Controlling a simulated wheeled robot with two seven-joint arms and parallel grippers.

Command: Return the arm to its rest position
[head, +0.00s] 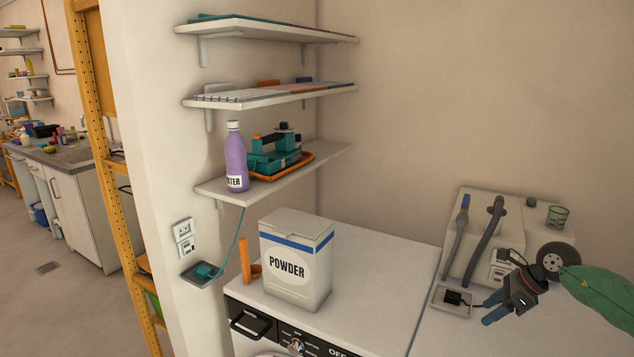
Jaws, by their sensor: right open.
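My right gripper (489,309) is at the lower right, its green-sleeved arm coming in from the right edge. Its blue fingers point left and look empty and apart. It is in front of a light grey unit (468,205) with two dark hoses and a round dark dial or wheel (557,260). A small tray with a black plug (453,298) lies just left of the fingers; I cannot tell whether they touch it. My left gripper is not in view.
A white powder box (297,285) stands on the washing machine (380,265), beside an orange piece (248,262). Wall shelves above hold a purple bottle (235,165) and a teal device (275,155). A glass (557,217) stands on the grey unit. An orange post (100,130) is left.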

